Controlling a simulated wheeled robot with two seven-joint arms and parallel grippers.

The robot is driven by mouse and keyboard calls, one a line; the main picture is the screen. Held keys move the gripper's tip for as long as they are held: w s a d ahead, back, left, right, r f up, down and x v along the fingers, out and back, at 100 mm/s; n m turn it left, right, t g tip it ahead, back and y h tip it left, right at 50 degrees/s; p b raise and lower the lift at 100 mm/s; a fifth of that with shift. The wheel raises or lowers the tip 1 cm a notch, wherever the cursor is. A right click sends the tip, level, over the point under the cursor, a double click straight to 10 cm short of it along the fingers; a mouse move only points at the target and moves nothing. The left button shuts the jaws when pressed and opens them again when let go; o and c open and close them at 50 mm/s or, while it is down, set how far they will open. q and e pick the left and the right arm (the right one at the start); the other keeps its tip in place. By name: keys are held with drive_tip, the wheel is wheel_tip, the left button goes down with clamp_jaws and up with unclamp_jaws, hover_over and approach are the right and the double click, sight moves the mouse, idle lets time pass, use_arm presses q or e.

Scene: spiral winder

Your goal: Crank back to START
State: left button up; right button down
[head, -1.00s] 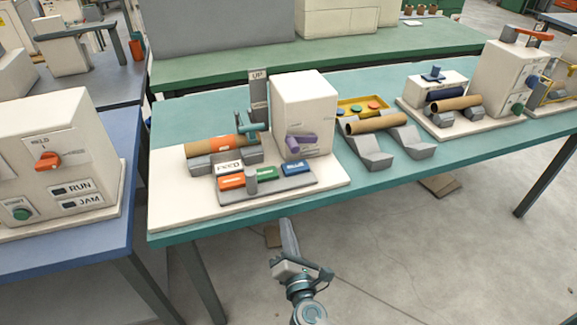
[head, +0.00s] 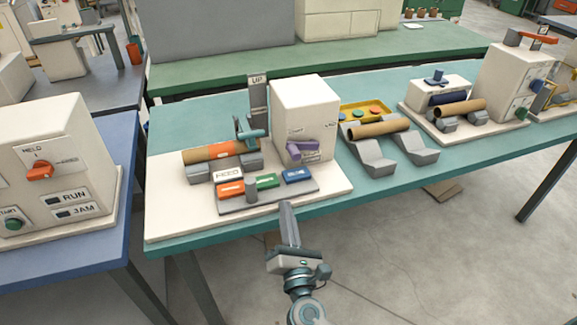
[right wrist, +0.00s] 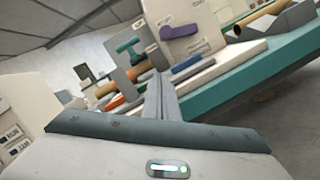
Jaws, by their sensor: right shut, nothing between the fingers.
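A purple crank (head: 303,150) sits low on the front face of a white winder box (head: 308,105). Small labels beside it are too small to read. It also shows in the right wrist view (right wrist: 181,32). My right gripper (head: 287,206) is shut and empty at the front edge of the winder's white base, below and nearer than the crank, apart from it. In the right wrist view its closed fingers (right wrist: 160,78) point up the picture towards the winder. My left gripper is not in view.
A button panel (head: 267,198) with orange, green and blue keys stands between gripper and box. Left of the box are a brown roll with an orange band (head: 207,153) and a teal lever (head: 247,133). A grey cradle (head: 376,160) holds another roll (head: 380,127) at right.

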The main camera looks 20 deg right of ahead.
sight(280, 189)
drive_tip(key=shift+r, duration=0.1)
